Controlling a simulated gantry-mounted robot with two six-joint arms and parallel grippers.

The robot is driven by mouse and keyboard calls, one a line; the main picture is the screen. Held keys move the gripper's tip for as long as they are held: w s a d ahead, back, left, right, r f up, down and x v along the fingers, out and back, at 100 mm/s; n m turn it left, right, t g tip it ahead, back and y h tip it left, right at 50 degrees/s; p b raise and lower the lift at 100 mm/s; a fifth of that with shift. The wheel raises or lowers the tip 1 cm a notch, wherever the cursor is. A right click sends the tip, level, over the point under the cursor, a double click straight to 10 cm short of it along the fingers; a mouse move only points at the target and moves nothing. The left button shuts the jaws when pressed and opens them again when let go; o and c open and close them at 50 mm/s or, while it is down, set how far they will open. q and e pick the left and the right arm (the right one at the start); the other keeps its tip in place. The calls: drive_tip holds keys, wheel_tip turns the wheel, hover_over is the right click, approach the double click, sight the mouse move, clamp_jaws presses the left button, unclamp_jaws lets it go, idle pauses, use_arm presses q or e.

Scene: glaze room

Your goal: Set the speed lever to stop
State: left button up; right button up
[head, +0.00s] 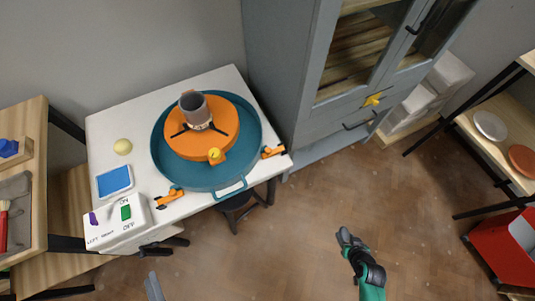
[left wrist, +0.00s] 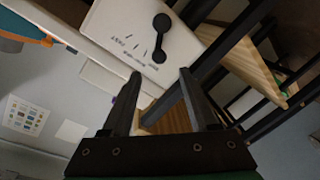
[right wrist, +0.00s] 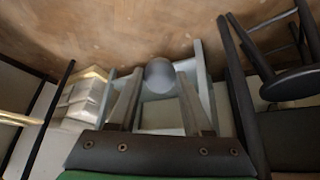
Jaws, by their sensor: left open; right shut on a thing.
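The speed lever is a black bar with round ends (left wrist: 161,38) on a white panel (left wrist: 115,28) in the left wrist view. Small marks and lettering beside it are too small to read. My left gripper (left wrist: 160,73) is open and empty. Its fingertips point toward the lever and look apart from it. In the head view only a grey tip of my left gripper (head: 153,286) shows at the bottom edge, below the white control box (head: 118,222). My right gripper (head: 345,238) is over the floor. It is shut on a smooth grey rounded thing (right wrist: 160,73).
A grey cabinet (head: 290,70) stands behind. Floor around my right gripper is clear.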

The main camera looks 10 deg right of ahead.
drive_tip(key=shift+r, duration=0.3)
use_arm(q)
drive_tip(key=shift+v, duration=1.3)
use_arm(e)
drive_tip(key=shift+r, duration=0.1)
use_arm(q)
drive_tip(key=shift+d, duration=0.1)
